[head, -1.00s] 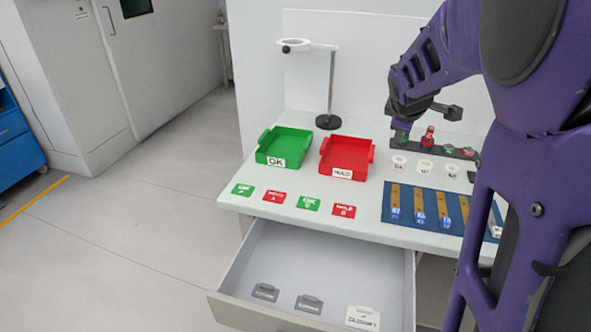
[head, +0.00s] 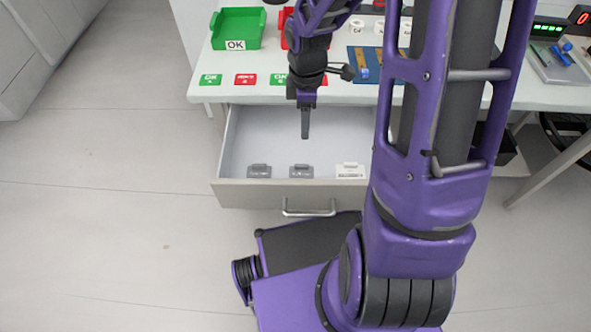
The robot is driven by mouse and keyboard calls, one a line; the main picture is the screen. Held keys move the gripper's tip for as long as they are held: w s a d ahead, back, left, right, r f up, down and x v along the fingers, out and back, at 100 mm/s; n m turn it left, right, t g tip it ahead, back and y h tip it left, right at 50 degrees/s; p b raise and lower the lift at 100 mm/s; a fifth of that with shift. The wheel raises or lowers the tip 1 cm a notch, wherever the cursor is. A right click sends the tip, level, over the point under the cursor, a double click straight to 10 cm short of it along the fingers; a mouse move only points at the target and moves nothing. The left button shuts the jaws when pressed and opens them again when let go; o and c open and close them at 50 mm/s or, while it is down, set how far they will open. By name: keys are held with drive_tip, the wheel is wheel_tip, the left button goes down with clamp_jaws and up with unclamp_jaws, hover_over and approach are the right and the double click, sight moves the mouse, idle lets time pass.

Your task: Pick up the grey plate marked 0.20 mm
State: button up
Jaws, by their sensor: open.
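Two grey plates lie in the open drawer (head: 228,145): a left one (head: 259,171) and a middle one (head: 301,171). Each has a raised tab at its back edge. Their markings are too small to read, so I cannot tell which one says 0.20 mm. A white plate (head: 350,171) lies to their right. My gripper (head: 305,136) points down over the drawer, above and behind the middle grey plate in the picture. It is open and empty. Its fingers line up edge-on, so the gap between them is hidden.
The drawer's front wall and handle (head: 308,212) face me. Above the drawer is the tabletop edge (head: 350,100), with small green and red cards, a green OK tray (head: 238,28) and a red tray (head: 288,42) partly hidden by my arm. Floor at the left is clear.

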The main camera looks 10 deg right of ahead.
sight(303, 165)
wheel_tip(303, 165, down, 17)
drive_tip(key=b, duration=0.4)
clamp_jaws()
idle(0.3)
